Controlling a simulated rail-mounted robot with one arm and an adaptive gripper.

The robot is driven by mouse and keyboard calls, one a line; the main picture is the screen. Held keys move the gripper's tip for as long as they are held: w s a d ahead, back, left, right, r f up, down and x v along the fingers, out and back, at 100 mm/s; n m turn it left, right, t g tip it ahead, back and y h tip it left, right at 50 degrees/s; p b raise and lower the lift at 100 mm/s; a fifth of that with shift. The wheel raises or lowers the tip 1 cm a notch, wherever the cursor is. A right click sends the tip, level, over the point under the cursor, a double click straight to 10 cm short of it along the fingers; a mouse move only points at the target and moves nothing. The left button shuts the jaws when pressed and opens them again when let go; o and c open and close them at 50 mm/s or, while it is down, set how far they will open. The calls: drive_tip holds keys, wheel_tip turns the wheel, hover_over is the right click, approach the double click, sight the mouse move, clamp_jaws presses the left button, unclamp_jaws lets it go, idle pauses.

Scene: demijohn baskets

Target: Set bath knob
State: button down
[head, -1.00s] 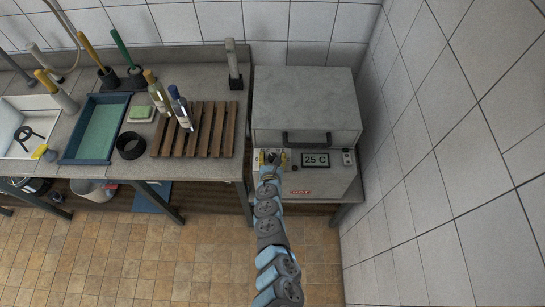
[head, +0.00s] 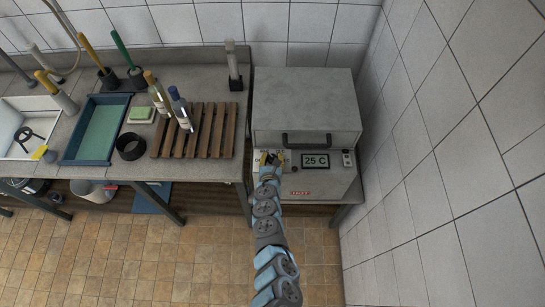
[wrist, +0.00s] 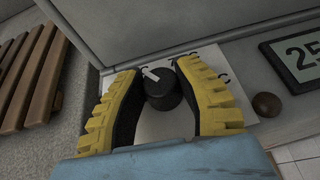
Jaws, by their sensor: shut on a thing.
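The bath (head: 305,105) is a grey box with a lid and a black handle, standing at the right of the bench. Its display (head: 315,161) reads 25 C. The black bath knob (wrist: 162,90) with a pale pointer mark sits on a white dial plate (wrist: 205,62) with partly hidden lettering. In the wrist view the pointer leans to the upper left. My gripper (head: 270,158) is at the bath's front panel, its yellow-backed fingers (wrist: 165,105) on both sides of the knob and shut on it. In the head view the gripper hides the knob.
A small brown round button (wrist: 267,104) sits right of the dial, below the display (wrist: 300,58). A wooden slatted rack (head: 195,130) with two bottles lies on the bench to the left. A tiled wall (head: 450,150) stands close on the right.

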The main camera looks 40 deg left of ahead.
drive_tip(key=shift+a+r+m+t+h+p, duration=0.1)
drive_tip(key=shift+m+t+h+p, duration=0.35)
drive_tip(key=shift+m+h, duration=0.2)
drive_tip(key=shift+m+t+h+p, duration=0.3)
drive_tip(key=shift+m+t+h, duration=0.35)
drive_tip(key=shift+m+h, duration=0.5)
drive_tip(key=m+h, duration=0.1)
drive_tip(key=m+h+b, duration=0.1)
drive_tip(key=m+h, duration=0.1)
drive_tip(key=h, duration=0.1)
drive_tip(key=shift+a+f+m+t+b, duration=0.1)
drive_tip(key=shift+f+m+t+b, duration=0.2)
drive_tip(key=shift+t, duration=0.1)
drive_tip(key=m+h+b, duration=0.3)
drive_tip(key=h, duration=0.1)
drive_tip(key=shift+f, duration=0.1)
drive_tip(key=shift+m+g+h+b, duration=0.4)
drive_tip(key=shift+m+h+b, duration=0.35)
drive_tip(key=shift+b, duration=0.35)
drive_tip(key=shift+r+m+g+h+b, duration=0.2)
drive_tip(key=shift+m+g+h+b, duration=0.4)
drive_tip(key=shift+m+h+b, duration=1)
drive_tip(key=shift+d+n+y+b, duration=0.2)
drive_tip(key=shift+n+y+b, duration=0.1)
drive_tip(key=shift+n+y, duration=0.05)
